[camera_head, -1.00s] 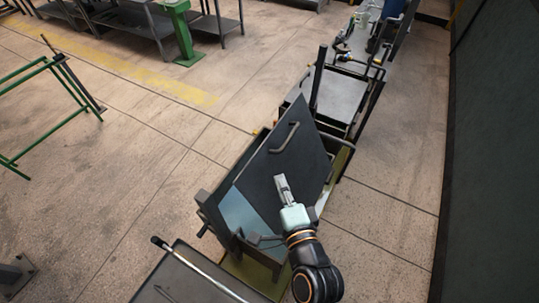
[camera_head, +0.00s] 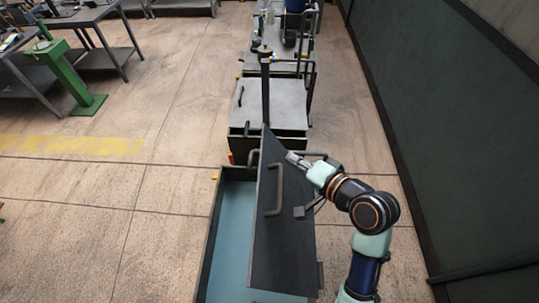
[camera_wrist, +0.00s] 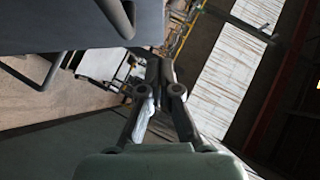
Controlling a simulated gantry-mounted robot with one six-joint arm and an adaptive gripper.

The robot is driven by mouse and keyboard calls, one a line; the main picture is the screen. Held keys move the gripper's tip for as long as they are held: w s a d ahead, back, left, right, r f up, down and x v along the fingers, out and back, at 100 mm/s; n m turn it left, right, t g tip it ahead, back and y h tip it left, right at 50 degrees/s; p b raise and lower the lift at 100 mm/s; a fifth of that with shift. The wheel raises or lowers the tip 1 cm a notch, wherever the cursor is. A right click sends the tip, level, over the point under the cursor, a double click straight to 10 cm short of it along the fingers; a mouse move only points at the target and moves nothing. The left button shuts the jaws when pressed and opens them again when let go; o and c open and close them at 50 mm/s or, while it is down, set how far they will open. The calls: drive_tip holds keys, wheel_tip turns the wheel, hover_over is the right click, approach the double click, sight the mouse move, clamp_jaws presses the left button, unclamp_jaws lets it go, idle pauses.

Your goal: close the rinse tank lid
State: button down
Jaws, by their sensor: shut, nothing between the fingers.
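The rinse tank (camera_head: 208,250) stands in the lower middle of the head view, with blue-looking contents showing on its left side. Its dark lid (camera_head: 285,245) is hinged up and tilted, standing partly open over the right side. A bar handle (camera_head: 278,190) is on the lid's face. My gripper (camera_head: 291,157) is shut and empty, at the lid's far right edge; I cannot tell whether it touches. In the wrist view, my gripper (camera_wrist: 160,62) shows closed fingers, and the dark lid panel (camera_wrist: 60,25) with a handle (camera_wrist: 40,75) fills the upper left.
Another tank with a closed grey lid (camera_head: 270,103) stands just beyond, with a dark upright post (camera_head: 265,85) near it. A dark wall panel (camera_head: 440,130) runs along the right. Open floor (camera_head: 90,220) lies to the left; benches stand at the far left.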

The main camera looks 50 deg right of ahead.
sight(263, 152)
drive_tip(key=w+f, duration=0.1)
drive_tip(key=w, duration=0.2)
drive_tip(key=w+a+f, duration=0.1)
drive_tip(key=w, duration=0.1)
drive_tip(key=shift+w+f+p, duration=0.3)
drive_tip(key=shift+w+p, duration=0.05)
drive_tip(key=shift+p, duration=0.05)
drive_tip(key=shift+w+a+f, duration=0.4)
drive_tip(key=shift+w, duration=0.05)
